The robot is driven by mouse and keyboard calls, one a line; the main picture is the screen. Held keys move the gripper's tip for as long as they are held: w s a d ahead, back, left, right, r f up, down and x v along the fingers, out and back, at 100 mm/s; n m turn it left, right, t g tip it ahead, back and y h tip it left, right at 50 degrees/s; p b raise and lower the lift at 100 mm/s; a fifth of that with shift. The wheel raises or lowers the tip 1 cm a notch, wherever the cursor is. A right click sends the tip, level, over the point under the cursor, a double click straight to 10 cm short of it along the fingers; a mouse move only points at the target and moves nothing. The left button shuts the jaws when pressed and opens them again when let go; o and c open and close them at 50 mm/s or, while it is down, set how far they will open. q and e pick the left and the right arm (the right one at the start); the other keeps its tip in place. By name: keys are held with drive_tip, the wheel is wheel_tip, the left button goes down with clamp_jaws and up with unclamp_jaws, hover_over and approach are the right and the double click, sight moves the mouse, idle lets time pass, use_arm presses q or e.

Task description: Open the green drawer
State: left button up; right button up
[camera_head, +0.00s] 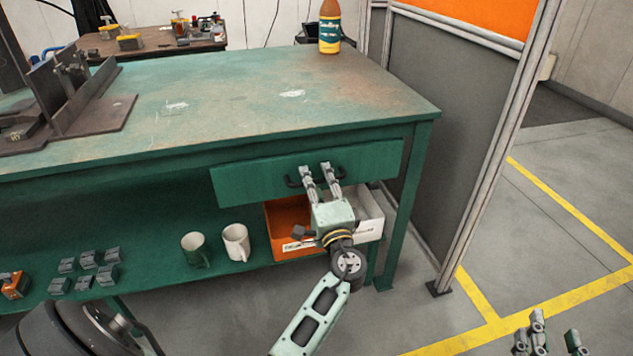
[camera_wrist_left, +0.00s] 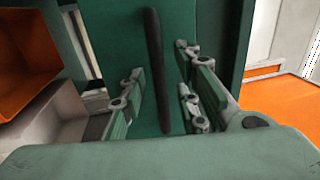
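The green drawer (camera_head: 250,178) is under the right part of the green workbench's top. Its front looks roughly flush with the bench; I cannot tell whether there is a small gap. The black bar handle (camera_head: 291,182) is partly hidden by my left gripper (camera_head: 316,172), which reaches it from the front. In the left wrist view the handle (camera_wrist_left: 154,70) runs between the fingers of my left gripper (camera_wrist_left: 160,95), with space visible on both sides. The fingers are open around it. My right gripper (camera_head: 552,340) is open and empty at the lower right, away from the bench.
On the shelf below stand an orange bin (camera_head: 285,222), a white bin (camera_head: 369,212), a green-and-white mug (camera_head: 195,250), a white mug (camera_head: 236,242) and several grey blocks. A bottle (camera_head: 330,30) stands on the workbench (camera_head: 240,100). A partition (camera_head: 440,110) is close right.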

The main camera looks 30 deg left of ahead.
use_arm(q)
clamp_jaws()
drive_tip(key=shift+d, duration=0.1)
idle(0.5)
